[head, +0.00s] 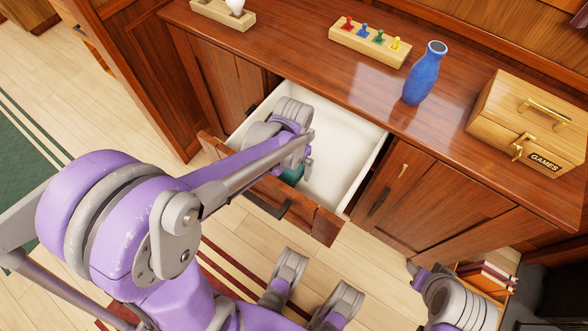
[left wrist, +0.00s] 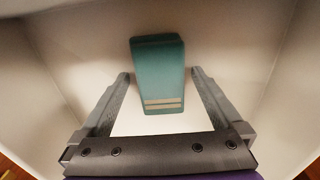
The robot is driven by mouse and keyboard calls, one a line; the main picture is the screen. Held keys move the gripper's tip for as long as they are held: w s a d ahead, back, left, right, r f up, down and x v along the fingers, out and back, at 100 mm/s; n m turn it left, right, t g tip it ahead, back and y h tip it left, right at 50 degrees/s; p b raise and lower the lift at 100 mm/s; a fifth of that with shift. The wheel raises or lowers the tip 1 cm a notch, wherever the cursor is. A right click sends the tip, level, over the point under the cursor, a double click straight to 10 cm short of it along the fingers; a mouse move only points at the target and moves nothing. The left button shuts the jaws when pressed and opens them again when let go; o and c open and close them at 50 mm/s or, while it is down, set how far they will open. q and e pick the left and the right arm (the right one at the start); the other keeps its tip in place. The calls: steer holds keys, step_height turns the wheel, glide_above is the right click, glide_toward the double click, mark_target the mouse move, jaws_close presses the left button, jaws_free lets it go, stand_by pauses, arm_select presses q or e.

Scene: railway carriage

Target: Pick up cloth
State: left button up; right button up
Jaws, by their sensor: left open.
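The cloth (left wrist: 158,72) is a folded teal block with two pale stripes near its near end. It lies inside the open white drawer, and a small part of it (head: 291,174) shows in the head view beneath my left arm. My left gripper (head: 306,166) reaches down into the drawer, close to the cloth. In the left wrist view the left gripper (left wrist: 160,80) is open, with one finger on each side of the cloth and a gap on both sides. Part of my right arm shows at the lower right of the head view; its fingers cannot be made out.
The drawer (head: 345,165) has white walls close around the left gripper. On the cabinet top (head: 310,65) stand a blue bottle (head: 424,75), a wooden peg board (head: 368,44) with coloured pegs, and a wooden games box (head: 530,120). Books (head: 490,275) show at lower right.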

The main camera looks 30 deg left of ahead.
mark_target(293, 167)
arm_select(q)
steer(key=shift+f, duration=0.25)
steer(key=c, duration=1.3)
step_height(293, 167, up, 10)
steer(key=p, duration=0.3)
steer(key=shift+c, duration=0.2)
